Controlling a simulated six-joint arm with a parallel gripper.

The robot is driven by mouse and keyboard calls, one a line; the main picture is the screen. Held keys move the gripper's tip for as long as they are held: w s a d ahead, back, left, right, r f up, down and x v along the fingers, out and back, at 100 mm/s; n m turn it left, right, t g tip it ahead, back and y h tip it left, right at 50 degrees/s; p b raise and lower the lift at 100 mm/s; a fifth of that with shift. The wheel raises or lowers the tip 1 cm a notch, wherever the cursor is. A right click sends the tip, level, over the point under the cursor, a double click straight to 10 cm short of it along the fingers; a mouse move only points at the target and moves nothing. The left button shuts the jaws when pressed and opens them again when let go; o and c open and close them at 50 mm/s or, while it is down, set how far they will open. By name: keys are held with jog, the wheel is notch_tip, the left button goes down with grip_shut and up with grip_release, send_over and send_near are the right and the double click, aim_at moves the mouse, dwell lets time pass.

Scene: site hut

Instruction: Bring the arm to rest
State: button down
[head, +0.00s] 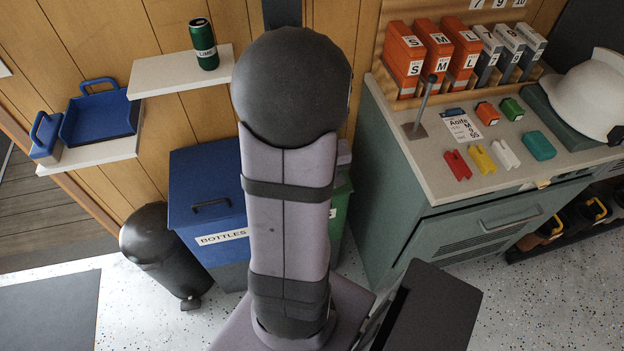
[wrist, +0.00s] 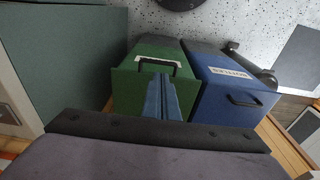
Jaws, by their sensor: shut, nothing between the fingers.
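My arm (head: 290,200) stands upright in the middle of the head view, with its large dark joint at the top. My gripper is hidden in the head view. In the wrist view my gripper (wrist: 163,80) shows as two narrow blue-grey fingers side by side. It is shut and empty. The fingers appear in front of the green bin (wrist: 125,92), below its black handle. I cannot tell how far apart they are. The blue bottles bin (wrist: 225,98) is to the right of the fingers in that view.
A workbench (head: 405,150) on the right bears coloured blocks, a card, a white helmet (head: 590,95) and upright boxes. Wall shelves (head: 165,76) on the left hold a green can (head: 204,45) and a blue dustpan-like tray (head: 98,118). A black pedal bin (head: 158,250) stands on the floor.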

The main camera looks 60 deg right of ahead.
jog(key=s+a+m+g+y, duration=0.1)
jog(key=s+a+m+y, duration=0.2)
jog(key=a, duration=0.4)
jog(key=w+a+r+n, duration=0.1)
jog(key=w+a+n, duration=0.3)
jog(key=a, duration=0.3)
jog(key=w+a+r+n+h+p, duration=0.1)
jog(key=w+a+r+n, duration=0.1)
jog(key=w+a+n, duration=0.2)
jog(key=w+a+r+n+h+p, duration=0.1)
jog(key=w+a+n, duration=0.3)
jog(key=a, duration=0.6)
jog(key=shift+a+r, duration=0.25)
jog(key=shift+r, duration=0.3)
